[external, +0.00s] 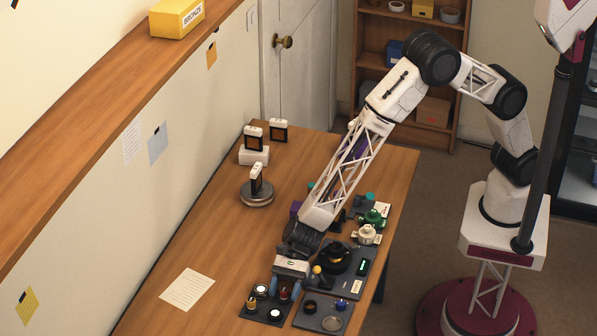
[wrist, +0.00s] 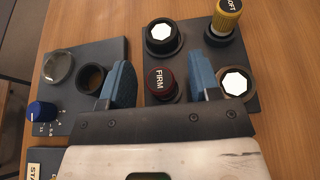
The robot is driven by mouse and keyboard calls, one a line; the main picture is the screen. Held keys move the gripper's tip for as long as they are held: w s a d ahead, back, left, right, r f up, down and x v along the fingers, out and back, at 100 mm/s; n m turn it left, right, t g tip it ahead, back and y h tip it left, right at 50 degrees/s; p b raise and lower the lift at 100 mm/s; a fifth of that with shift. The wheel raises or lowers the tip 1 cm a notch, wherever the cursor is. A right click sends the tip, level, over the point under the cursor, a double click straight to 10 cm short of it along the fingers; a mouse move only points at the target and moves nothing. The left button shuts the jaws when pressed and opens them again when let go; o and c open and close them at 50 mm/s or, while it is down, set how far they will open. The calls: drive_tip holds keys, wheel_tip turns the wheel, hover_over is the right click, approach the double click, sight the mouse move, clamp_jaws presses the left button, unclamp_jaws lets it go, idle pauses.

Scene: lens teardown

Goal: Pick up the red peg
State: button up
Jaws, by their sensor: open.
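In the external view my gripper (external: 287,281) points down over the tray at the table's near end. The peg shows there as a small red spot (external: 283,295), partly hidden by the fingers.
Beside the peg stand two black rings with white tops (wrist: 163,37) (wrist: 236,82) and a yellow peg (wrist: 227,16). A neighbouring tray (wrist: 103,57) holds a clear lens, a dark ring and a blue knob (wrist: 40,111). A paper sheet (external: 187,289) lies left on open table.

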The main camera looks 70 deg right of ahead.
sight(284, 289)
idle(0.4)
drive_tip(key=c, duration=1)
drive_tip(key=shift+r, duration=0.15)
drive_tip(key=shift+r, duration=4.85)
